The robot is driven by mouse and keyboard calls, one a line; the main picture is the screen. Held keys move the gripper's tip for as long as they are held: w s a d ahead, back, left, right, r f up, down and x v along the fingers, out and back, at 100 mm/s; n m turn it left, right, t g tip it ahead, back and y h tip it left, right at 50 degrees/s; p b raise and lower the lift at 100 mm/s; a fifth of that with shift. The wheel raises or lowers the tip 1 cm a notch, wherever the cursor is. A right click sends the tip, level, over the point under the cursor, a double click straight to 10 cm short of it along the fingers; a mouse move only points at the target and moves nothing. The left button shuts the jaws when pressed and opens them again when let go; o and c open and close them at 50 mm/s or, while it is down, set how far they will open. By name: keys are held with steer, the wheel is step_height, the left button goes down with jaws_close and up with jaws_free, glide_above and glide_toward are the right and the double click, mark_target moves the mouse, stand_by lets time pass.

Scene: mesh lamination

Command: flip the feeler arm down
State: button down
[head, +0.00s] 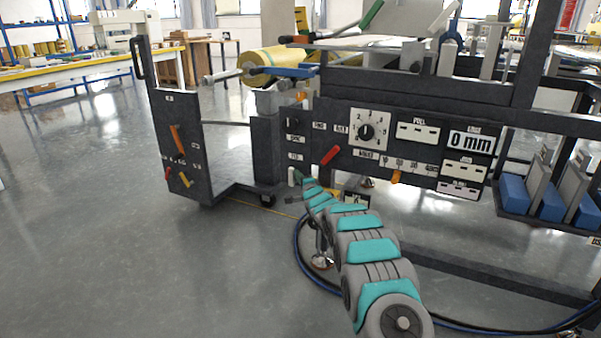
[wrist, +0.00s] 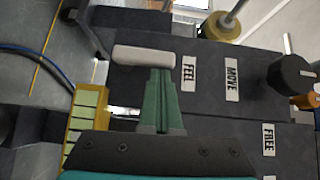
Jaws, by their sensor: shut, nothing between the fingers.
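In the wrist view, a short pale bar (wrist: 145,55) with rounded ends, likely the feeler arm's handle, lies across the picture beside the FEEL label (wrist: 189,73). In the head view, a small pale upright piece (head: 291,177) below the knob panel appears to be the same part. My gripper (wrist: 160,74) is shut, its green fingers pressed together and empty, with the tips right at the bar. I cannot tell whether they touch it. In the head view my gripper (head: 303,181) is at the machine's lower left front, partly hidden by my arm.
A black knob (wrist: 289,74) sits near the MOVE label (wrist: 232,80). A red lever (head: 331,155) and a dial (head: 366,131) are right of my gripper. A dark control post (head: 180,145) stands left. A blue hose (head: 300,245) lies on the floor. Open floor is left.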

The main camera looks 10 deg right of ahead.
steer(key=shift+w+a+r+n+g+p, duration=0.15)
steer(key=shift+a+r+n+g+p, duration=0.1)
steer(key=shift+r+p, duration=0.25)
steer(key=shift+w+a+r+n+g+p, duration=0.1)
steer(key=shift+r+n+g+p, duration=0.15)
steer(key=shift+p, duration=0.45)
steer(key=shift+w+a+f+p, duration=0.15)
steer(key=shift+a+p, duration=0.15)
steer(key=shift+p, duration=0.45)
steer(key=shift+w+a+p, duration=0.25)
steer(key=shift+a+p, duration=0.05)
steer(key=shift+p, duration=0.35)
steer(key=shift+s, duration=0.1)
